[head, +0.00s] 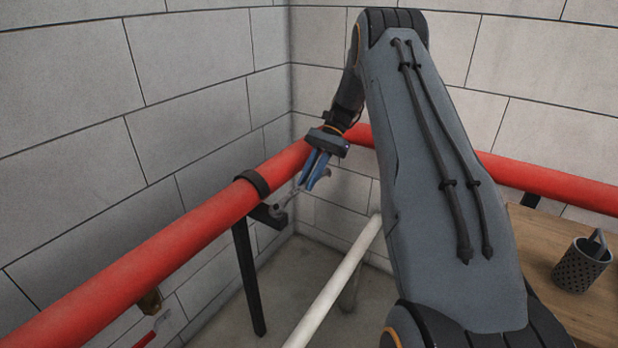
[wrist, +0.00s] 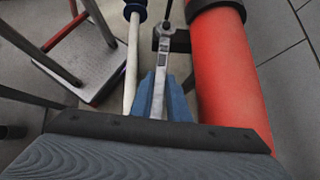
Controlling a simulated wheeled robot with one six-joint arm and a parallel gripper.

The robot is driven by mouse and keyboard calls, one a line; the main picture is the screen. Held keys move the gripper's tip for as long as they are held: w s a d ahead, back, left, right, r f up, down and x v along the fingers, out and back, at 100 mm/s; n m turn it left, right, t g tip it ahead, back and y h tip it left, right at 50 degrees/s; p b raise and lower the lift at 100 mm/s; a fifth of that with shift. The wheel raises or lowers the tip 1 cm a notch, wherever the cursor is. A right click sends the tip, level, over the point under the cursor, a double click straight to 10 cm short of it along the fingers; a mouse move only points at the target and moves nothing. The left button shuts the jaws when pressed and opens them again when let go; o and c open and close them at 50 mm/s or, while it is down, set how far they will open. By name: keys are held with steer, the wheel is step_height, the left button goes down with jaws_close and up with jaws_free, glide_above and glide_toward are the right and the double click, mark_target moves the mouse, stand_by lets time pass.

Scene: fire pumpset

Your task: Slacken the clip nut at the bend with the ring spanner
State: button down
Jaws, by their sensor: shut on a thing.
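My gripper (head: 315,172), with blue fingers, is shut on a grey metal spanner (wrist: 160,70). It hangs beside the red pipe near the corner bend. The spanner also shows in the head view (head: 291,196), pointing down and left from the fingers. Its far end lies at the dark bracket (head: 266,215) below the black clip (head: 254,182) on the red pipe. The clip shows at the top of the wrist view (wrist: 222,6), with the bracket (wrist: 181,42) beside the spanner's end. I cannot make out the nut or tell whether the ring sits around it.
The red pipe (head: 130,258) runs along the left wall. A black support leg (head: 249,275) stands under the clip. A white pipe (head: 335,282) runs below. A wooden bench (head: 540,240) at right holds a dark mesh pot (head: 580,268). A red-handled valve (head: 150,335) is lower left.

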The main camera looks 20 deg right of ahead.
steer(key=shift+r, duration=0.2)
steer(key=shift+r+p, duration=0.95)
steer(key=shift+r, duration=1.45)
